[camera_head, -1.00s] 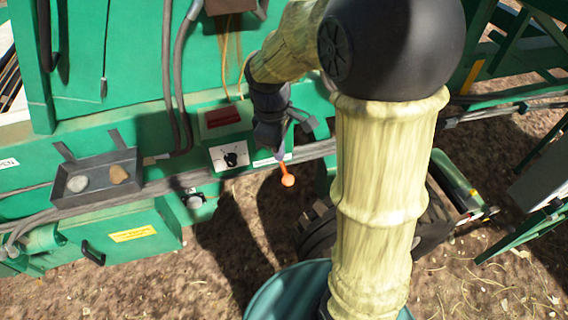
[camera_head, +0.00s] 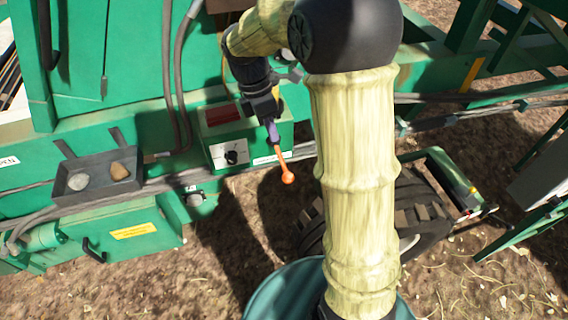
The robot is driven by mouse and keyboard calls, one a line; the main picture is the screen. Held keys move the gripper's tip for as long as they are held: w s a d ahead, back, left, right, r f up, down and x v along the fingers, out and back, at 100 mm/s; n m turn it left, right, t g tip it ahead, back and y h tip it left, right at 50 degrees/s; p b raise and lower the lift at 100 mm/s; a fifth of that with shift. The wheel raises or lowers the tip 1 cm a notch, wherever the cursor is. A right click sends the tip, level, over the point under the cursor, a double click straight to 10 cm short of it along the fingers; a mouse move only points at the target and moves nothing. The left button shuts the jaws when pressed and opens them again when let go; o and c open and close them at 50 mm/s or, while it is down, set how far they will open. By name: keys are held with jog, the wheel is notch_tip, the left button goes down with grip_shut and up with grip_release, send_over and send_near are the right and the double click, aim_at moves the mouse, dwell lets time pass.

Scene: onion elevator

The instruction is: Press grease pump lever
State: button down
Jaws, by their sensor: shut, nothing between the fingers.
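The grease pump lever (camera_head: 284,168) is a thin orange rod with a round orange knob at its lower end. It sticks out and down from the right part of a green control box (camera_head: 253,138) on the machine's side. My gripper (camera_head: 272,132) is shut and points down at the lever's upper end. Its purple-grey fingertips overlap the top of the rod in this view; I cannot tell whether they touch it. The lever's mount is hidden behind my gripper.
A white panel with a black rotary knob (camera_head: 231,156) is just left of the lever. A dark tray (camera_head: 97,180) with two stones sits further left. Grey hoses (camera_head: 166,90) run down the green machine. A tyre (camera_head: 425,208) stands at the lower right. Below the lever is open ground.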

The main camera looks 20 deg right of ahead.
aim_at(286, 174)
jog(key=p+x, duration=0.3)
jog(key=x, duration=0.9)
jog(key=shift+a+f, duration=0.1)
